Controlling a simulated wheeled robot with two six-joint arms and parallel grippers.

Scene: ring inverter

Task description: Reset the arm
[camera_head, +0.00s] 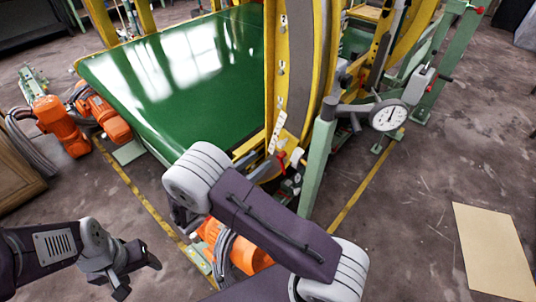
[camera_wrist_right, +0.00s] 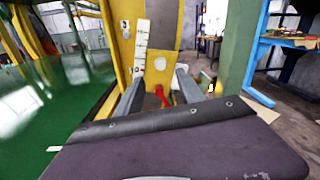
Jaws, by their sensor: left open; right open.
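My left gripper (camera_head: 137,280) is at the lower left of the head view, open and empty above the floor. My right arm reaches in from the bottom middle of the head view and mostly hides its gripper there. In the right wrist view my right gripper (camera_wrist_right: 160,76) has its two grey fingers apart, pointing at the yellow ring machine. A small red lever (camera_wrist_right: 163,96) shows between and beyond these fingers; I cannot tell any contact. The yellow ring frame (camera_head: 275,75) stands beside the green table; a red part (camera_head: 281,157) shows at its base.
A glossy green table (camera_head: 190,70) fills the upper left. A green post (camera_head: 319,155) and a round dial gauge (camera_head: 388,115) stand right of the ring. Orange motors (camera_head: 60,125) sit at the left. The floor at right is open, with a tan sheet (camera_head: 493,250).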

